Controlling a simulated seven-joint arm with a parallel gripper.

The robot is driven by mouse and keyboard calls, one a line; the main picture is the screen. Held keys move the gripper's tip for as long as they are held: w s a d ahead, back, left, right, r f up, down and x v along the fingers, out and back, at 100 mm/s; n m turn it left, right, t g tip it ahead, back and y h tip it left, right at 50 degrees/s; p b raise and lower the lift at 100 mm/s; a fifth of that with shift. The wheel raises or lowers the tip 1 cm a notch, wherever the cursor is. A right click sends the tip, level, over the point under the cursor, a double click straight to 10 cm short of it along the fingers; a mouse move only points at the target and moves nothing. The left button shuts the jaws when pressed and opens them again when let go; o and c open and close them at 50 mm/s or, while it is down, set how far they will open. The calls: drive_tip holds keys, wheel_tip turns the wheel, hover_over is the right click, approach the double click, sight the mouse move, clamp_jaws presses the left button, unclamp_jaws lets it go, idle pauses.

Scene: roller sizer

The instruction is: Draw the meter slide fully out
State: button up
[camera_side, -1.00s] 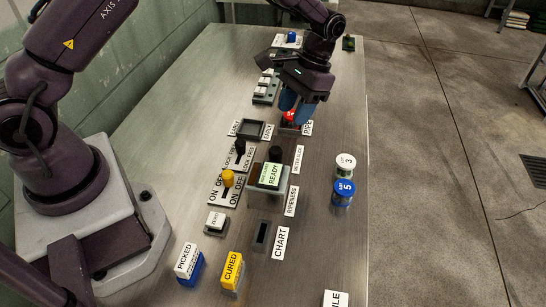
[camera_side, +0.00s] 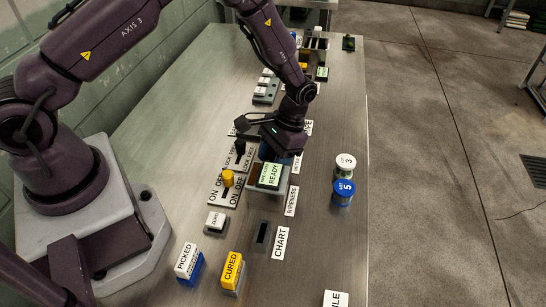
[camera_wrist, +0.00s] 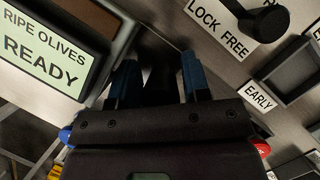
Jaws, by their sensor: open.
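The meter slide shows in the wrist view as a dark upright knob (camera_wrist: 160,82) between my fingers, partly in shadow. In the side view my gripper hides the knob, and only part of a white label (camera_side: 297,164) beside it shows. My gripper (camera_side: 281,152) is low over that spot, just behind the display box. In the wrist view my gripper (camera_wrist: 160,75) has its two blue fingers apart, one on each side of the knob. I cannot tell whether either finger touches it.
The READY display box (camera_side: 270,176) stands close in front of my gripper. The LOCK/FREE lever (camera_side: 239,148) is just left, with a yellow-knobbed ON/OFF switch (camera_side: 227,180) nearer. White (camera_side: 345,162) and blue (camera_side: 343,192) round pieces stand right. The bench's right front is mostly clear.

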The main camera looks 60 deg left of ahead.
drive_tip(key=shift+c, duration=0.3)
clamp_jaws()
drive_tip(key=w+a, duration=0.7)
drive_tip(key=shift+w+a, duration=0.25)
drive_tip(key=shift+w, duration=0.05)
drive_tip(key=shift+o, duration=0.3)
unclamp_jaws()
drive_tip(key=shift+r, duration=0.1)
drive_tip(key=v, duration=1.2)
drive_tip(key=shift+w+r, duration=0.15)
drive_tip(key=shift+r, duration=0.25)
